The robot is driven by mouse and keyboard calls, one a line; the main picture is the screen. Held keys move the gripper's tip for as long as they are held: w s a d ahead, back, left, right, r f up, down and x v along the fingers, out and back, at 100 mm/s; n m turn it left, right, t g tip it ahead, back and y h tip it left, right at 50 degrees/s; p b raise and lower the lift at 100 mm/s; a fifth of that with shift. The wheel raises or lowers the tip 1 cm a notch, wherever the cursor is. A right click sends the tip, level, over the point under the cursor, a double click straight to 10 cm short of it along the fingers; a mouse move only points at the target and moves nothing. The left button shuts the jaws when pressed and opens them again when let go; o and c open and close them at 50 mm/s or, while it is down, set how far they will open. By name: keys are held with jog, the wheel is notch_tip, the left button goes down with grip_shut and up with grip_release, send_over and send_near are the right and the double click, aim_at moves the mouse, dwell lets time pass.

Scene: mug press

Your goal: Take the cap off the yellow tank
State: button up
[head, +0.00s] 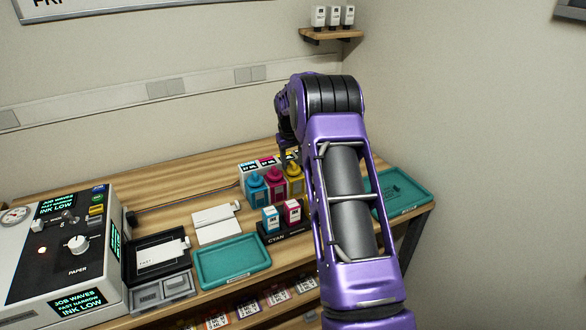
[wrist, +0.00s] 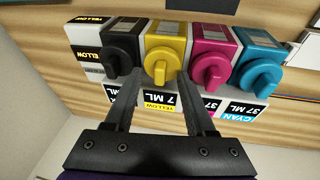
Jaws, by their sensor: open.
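The yellow tank's cap (wrist: 166,50) is a round yellow knob with a raised grip, seated on its tank in the wrist view. My gripper (wrist: 160,78) is open, with one finger on each side of the yellow cap's raised grip. I cannot tell whether the fingers touch it or are still above it. In the head view the yellow tank (head: 294,174) shows at the right end of the row, partly hidden by my arm.
A black cap (wrist: 118,58) sits close on the left of the yellow one, and magenta (wrist: 210,62) and cyan (wrist: 262,65) caps sit on the right. A cyan and a magenta cartridge (head: 291,212) stand in front of the tanks. Teal trays (head: 233,285) lie at front and right.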

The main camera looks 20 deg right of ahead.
grip_shut()
dwell(0.3)
